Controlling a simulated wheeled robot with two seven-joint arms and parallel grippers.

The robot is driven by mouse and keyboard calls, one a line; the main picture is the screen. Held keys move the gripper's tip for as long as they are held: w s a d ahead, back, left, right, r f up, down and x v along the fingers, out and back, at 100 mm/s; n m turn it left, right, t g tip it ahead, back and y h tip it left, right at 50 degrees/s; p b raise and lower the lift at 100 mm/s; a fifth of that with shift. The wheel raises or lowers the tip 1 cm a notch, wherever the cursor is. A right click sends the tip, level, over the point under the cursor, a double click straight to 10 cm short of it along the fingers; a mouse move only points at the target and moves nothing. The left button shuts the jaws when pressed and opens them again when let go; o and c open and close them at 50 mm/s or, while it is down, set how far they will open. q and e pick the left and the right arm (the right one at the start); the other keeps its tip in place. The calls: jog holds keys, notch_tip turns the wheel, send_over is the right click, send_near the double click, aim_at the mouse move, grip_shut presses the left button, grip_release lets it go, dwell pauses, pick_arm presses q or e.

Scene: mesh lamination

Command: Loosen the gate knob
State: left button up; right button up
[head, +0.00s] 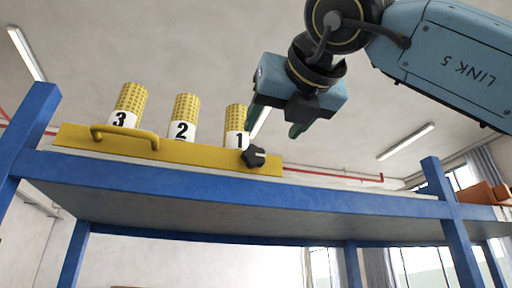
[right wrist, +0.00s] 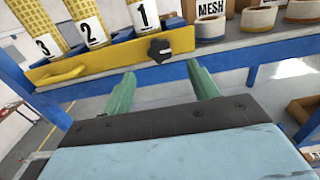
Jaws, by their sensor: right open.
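The gate knob is a black lobed knob (head: 253,157) at the right end of a yellow gate bar (head: 190,157) on the front of a blue shelf. It also shows in the right wrist view (right wrist: 159,50). A yellow handle (head: 125,135) is at the bar's left end. My right gripper (head: 272,122) is open and empty, with its green fingers pointing toward the shelf. In the right wrist view the knob lies beyond the fingertips, between their lines and apart from them. My left gripper is not in view.
Yellow mesh rolls labelled 3 (head: 127,104), 2 (head: 184,117) and 1 (head: 236,125) stand behind the bar. The right wrist view shows a MESH-labelled container (right wrist: 211,20) and round containers (right wrist: 258,18) farther right. A blue shelf post (head: 450,215) stands at right.

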aim_at(255, 153)
jog(key=p+x, duration=0.3)
jog(key=x, duration=0.7)
jog(key=shift+f, duration=0.1)
jog(key=c, duration=1)
